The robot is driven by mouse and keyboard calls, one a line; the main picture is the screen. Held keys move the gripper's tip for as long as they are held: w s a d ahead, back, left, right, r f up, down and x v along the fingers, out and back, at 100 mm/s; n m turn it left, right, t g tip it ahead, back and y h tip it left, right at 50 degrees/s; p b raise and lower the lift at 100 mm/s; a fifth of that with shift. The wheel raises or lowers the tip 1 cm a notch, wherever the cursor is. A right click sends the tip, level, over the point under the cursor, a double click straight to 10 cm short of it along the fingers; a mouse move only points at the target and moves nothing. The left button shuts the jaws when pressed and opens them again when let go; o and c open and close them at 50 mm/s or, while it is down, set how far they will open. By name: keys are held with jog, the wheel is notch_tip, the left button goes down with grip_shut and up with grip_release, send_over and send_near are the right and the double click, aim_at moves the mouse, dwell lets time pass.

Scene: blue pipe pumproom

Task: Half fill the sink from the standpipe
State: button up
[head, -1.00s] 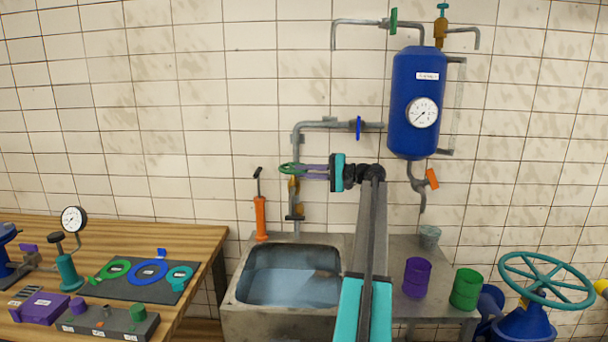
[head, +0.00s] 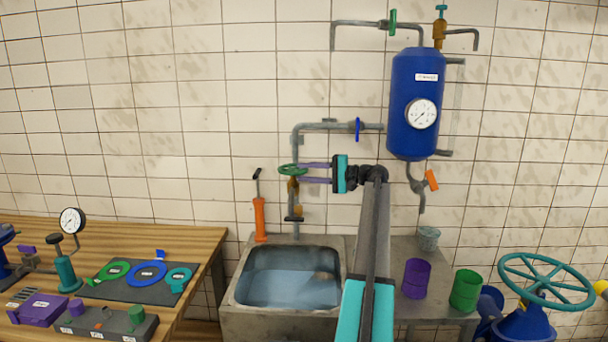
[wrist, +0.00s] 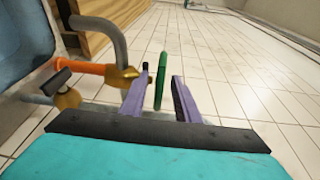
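The green handwheel (head: 292,169) sits on the brass valve of the grey standpipe (head: 296,142) behind the sink. My gripper (head: 302,172) is at the wheel's right side, its purple fingers apart. In the wrist view the green wheel (wrist: 160,82) shows edge-on between the fingers (wrist: 160,72), with a gap visible on both sides. The sink (head: 228,300) holds bluish water (head: 285,287), its surface below the rim. No clear stream shows under the spout. My arm hides part of the sink's right side.
An orange hand pump (head: 260,218) stands at the sink's back left. A blue tank (head: 405,135) with a gauge hangs right of the standpipe. A purple cup (head: 416,279) and green cup (head: 466,290) stand to the right. A wooden bench (head: 130,235) stands left.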

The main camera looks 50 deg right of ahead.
jog(key=b+v, duration=0.2)
jog(key=v, duration=1)
jog(key=shift+s, duration=0.3)
jog(key=shift+d, duration=0.1)
dwell(3.0)
